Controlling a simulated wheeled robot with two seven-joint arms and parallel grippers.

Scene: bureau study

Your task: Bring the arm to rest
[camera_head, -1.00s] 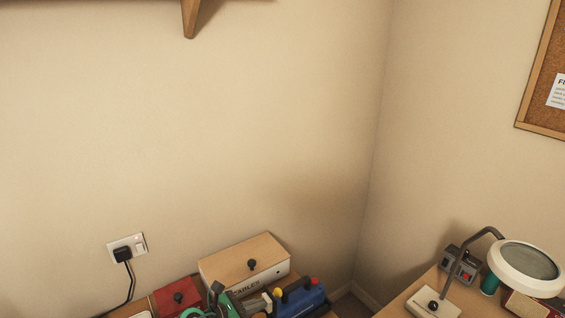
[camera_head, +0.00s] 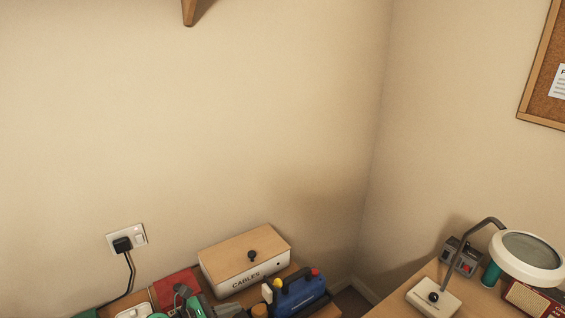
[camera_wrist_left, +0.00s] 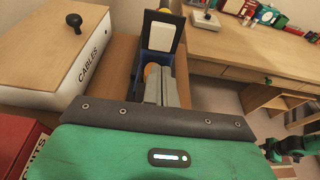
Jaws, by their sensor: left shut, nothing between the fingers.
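My left arm (camera_head: 190,303) shows only in part, green and dark grey, at the bottom edge of the head view, in front of the boxes. In the left wrist view my left gripper (camera_wrist_left: 164,88) has its grey fingers together with nothing between them. They point away from the camera, over the wooden top beside the cables box. What is directly below the fingertips is partly hidden. My right gripper does not show clearly in either view.
The cables box (camera_head: 244,262) stands by the wall, with a red box (camera_head: 176,286) left of it and a blue case (camera_head: 298,294) right of it. A desk (camera_head: 396,304) at right bears a magnifier lamp (camera_head: 527,258). A plug (camera_head: 122,244) sits in the wall socket.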

